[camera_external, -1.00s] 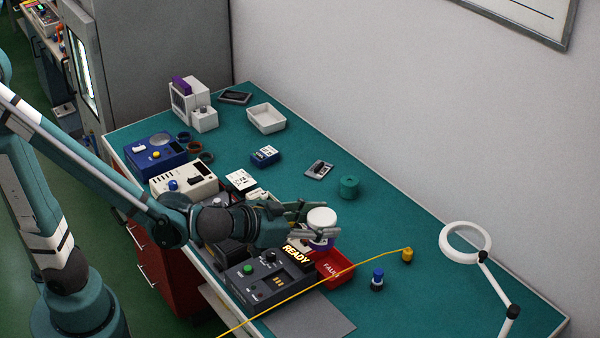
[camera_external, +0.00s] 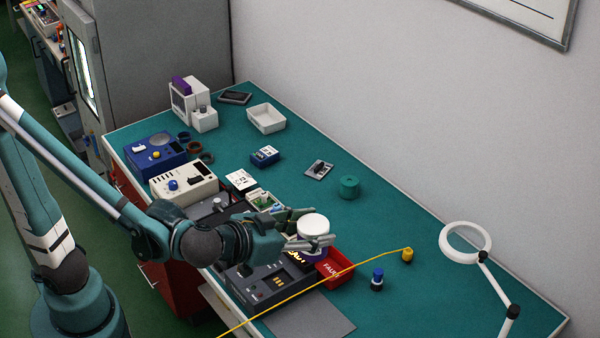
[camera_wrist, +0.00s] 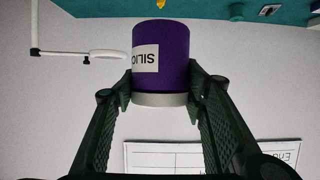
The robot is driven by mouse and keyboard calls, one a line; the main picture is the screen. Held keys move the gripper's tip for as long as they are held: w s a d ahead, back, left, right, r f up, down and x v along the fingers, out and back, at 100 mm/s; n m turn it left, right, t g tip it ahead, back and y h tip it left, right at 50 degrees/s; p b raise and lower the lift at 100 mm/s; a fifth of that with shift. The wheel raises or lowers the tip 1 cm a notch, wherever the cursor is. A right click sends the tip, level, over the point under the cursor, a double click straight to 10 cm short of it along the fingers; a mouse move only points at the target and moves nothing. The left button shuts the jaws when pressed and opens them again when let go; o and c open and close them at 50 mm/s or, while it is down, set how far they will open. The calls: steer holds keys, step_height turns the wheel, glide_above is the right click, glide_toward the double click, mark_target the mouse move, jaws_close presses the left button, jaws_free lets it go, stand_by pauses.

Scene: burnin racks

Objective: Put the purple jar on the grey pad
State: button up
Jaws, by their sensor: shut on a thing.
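The purple jar (camera_external: 312,243) has a white lid and is held between the fingers of my gripper (camera_external: 308,228). In the wrist view the jar (camera_wrist: 174,58) shows a label, and the gripper (camera_wrist: 160,88) is shut on it near its pale lid. In the outside view the jar is over the area of the black "READY" box and the red bin; its height above them is hard to tell. The grey pad (camera_external: 308,316) lies flat and bare at the table's front edge, below the jar in the picture.
A black box with buttons (camera_external: 262,287) stands left of the pad. A red bin (camera_external: 335,268) and a blue-capped bottle (camera_external: 377,280) are to its right. A yellow cable (camera_external: 300,293) crosses over the pad's area. A lamp with a white ring (camera_external: 465,243) stands at the right.

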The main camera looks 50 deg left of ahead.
steer(key=shift+s+d+r, duration=0.65)
steer(key=shift+s+r, duration=0.15)
steer(key=shift+r, duration=0.15)
step_height(320, 180, down, 18)
stand_by(0.4)
steer(key=shift+f+b, duration=0.9)
steer(key=shift+f, duration=2)
steer(key=b, duration=0.1)
glide_above(308, 324)
steer(key=shift+w+f, duration=0.1)
steer(key=shift+f, duration=2)
steer(key=shift+f+b, duration=0.1)
steer(key=shift+b, duration=0.2)
